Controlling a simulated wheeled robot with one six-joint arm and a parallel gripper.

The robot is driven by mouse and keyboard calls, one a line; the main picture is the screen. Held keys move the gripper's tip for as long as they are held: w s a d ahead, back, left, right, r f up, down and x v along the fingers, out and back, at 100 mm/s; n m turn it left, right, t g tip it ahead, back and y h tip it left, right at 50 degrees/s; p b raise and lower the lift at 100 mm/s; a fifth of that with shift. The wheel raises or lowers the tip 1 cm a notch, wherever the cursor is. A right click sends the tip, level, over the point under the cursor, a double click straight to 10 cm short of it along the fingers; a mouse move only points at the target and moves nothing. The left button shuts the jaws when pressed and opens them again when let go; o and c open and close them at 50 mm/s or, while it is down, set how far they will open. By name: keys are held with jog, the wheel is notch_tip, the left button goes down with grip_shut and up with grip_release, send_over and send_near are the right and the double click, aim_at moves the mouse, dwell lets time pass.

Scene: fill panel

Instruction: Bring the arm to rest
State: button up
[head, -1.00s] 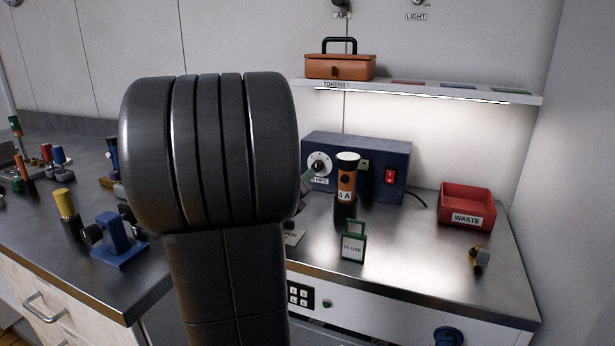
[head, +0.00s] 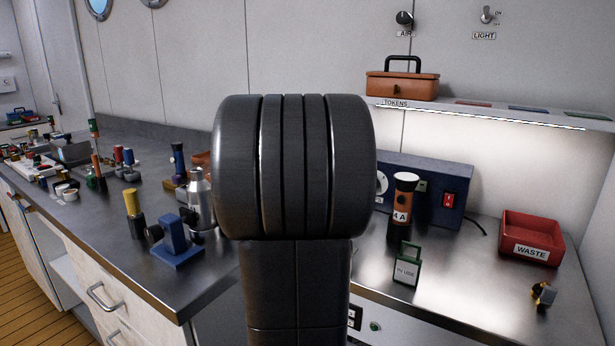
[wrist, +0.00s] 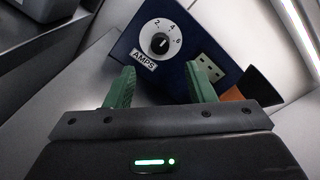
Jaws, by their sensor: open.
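My gripper (wrist: 160,88) shows in the wrist view with its two green fingers spread apart and nothing between them. Beyond the fingers is the blue box with the AMPS dial (wrist: 160,42); the dial's pointer is near the 4 to 6 side. In the head view my own dark arm fills the middle and hides the gripper and part of the blue box (head: 437,178). An orange and black cylinder marked 4 A (head: 402,204) stands upright in front of the box.
A green-framed IN USE sign (head: 407,268), a red WASTE bin (head: 530,237) and a small yellow and grey item (head: 543,293) are on the right bench. A blue stand (head: 177,242) and a yellow-topped cylinder (head: 133,213) are on the left bench. A shelf (head: 480,114) holds a brown toolbox (head: 402,85).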

jog(key=x, duration=1)
jog(key=shift+s, duration=0.1)
